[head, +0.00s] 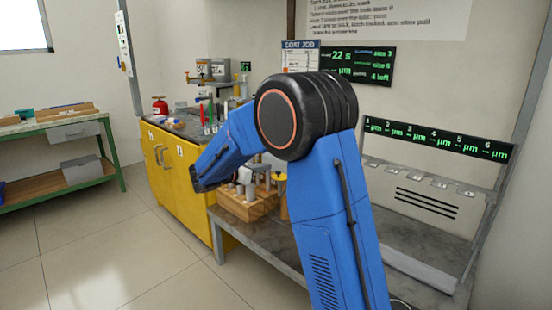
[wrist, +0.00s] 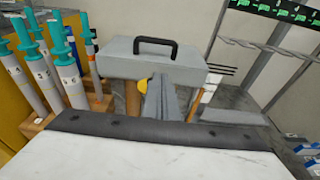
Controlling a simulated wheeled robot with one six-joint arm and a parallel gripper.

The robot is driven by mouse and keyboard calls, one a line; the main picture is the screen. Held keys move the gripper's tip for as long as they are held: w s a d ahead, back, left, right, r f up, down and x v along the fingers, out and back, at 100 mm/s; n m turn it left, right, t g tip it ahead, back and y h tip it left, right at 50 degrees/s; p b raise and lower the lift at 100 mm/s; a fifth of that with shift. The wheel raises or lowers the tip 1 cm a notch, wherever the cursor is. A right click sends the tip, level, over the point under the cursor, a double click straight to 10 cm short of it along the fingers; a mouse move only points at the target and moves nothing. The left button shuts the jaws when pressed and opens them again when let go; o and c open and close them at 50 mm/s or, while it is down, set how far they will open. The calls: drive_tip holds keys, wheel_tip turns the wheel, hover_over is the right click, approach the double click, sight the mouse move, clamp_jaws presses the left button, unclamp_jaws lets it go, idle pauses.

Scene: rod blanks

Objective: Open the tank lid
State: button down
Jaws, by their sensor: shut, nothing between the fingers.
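The tank lid (wrist: 150,68) is a grey slab with a black handle (wrist: 155,42) on top, in the upper middle of the wrist view. It looks closed, but its rear edge and hinge do not show. My gripper (wrist: 161,93) is shut and empty; its grey fingers point toward the lid's near side, apart from the handle. Whether the fingertips touch the lid, I cannot tell. In the head view my blue arm reaches down to the left over the bench and blocks the tank; the fingers are hard to make out there.
Several teal-topped rods (wrist: 60,62) stand in a wooden rack left of the lid. The wooden rack (head: 245,208) also shows on the bench. A slotted grey station (head: 425,200) stands right, under a green-digit display (head: 437,138). Yellow cabinets (head: 170,170) are left; the floor in front is clear.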

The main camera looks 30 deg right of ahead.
drive_tip(key=x, duration=1)
drive_tip(key=shift+w+d+r, duration=0.1)
drive_tip(key=shift+w+r, duration=0.05)
drive_tip(key=shift+w, duration=0.1)
drive_tip(key=shift+w+d+r, duration=0.25)
drive_tip(key=shift+d+r, duration=0.45)
drive_tip(key=shift+d, duration=0.05)
drive_tip(key=shift+w+d+r, duration=0.1)
drive_tip(key=shift+d+r, duration=0.05)
drive_tip(key=shift+d, duration=0.15)
drive_tip(key=shift+w+d+r, duration=0.1)
drive_tip(key=shift+d+r, duration=0.1)
drive_tip(key=shift+d, duration=0.05)
